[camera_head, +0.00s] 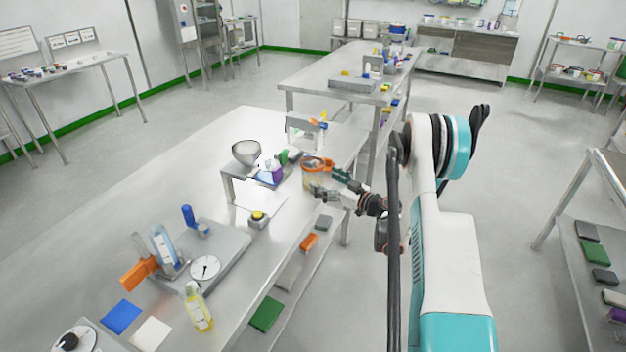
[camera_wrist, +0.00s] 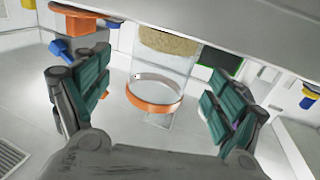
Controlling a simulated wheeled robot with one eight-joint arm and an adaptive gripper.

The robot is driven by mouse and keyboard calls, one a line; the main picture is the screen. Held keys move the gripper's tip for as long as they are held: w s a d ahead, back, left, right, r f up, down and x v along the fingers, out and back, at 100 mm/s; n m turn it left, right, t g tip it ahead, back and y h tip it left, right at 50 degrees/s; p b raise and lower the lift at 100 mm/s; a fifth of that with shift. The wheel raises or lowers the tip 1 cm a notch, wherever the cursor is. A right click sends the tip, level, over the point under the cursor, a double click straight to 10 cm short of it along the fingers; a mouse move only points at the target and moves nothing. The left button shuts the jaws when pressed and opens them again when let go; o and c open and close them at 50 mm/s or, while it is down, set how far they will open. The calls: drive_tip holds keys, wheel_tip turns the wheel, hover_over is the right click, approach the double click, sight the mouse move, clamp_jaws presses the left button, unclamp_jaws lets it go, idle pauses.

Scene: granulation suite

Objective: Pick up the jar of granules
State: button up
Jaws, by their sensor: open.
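The jar of granules (camera_head: 318,163) stands near the right edge of the long metal table, with an orange ring at its top. In the wrist view, which looks upside down, the clear jar (camera_wrist: 160,72) shows tan granules (camera_wrist: 168,42) at its base end and the orange band at the other. My gripper (camera_head: 325,182) is open beside the jar in the head view. In the wrist view, the green-padded fingers of my gripper (camera_wrist: 158,90) stand on either side of the jar, with gaps visible on both sides. I cannot tell how deep the jar sits between them.
A metal bowl on a stand (camera_head: 246,152), a purple-labelled bottle (camera_head: 272,171) and a green item (camera_head: 284,157) stand left of the jar. A yellow-topped button box (camera_head: 258,219) is nearer. A lower shelf holds an orange item (camera_head: 309,242).

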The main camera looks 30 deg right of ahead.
sight(314, 176)
drive_tip(key=x, duration=0.1)
drive_tip(key=b+x, duration=0.2)
drive_tip(key=x, duration=0.1)
drive_tip(key=shift+a+f, duration=0.2)
drive_tip(key=shift+f, duration=0.15)
drive_tip(key=shift+w+a+r, duration=0.15)
drive_tip(key=shift+w, duration=0.35)
drive_tip(key=c, duration=1.8)
drive_tip(key=shift+o, duration=0.2)
drive_tip(key=shift+r, duration=0.1)
wheel_tip(314, 176, up, 20)
drive_tip(key=p, duration=0.6)
drive_tip(key=shift+p, duration=0.35)
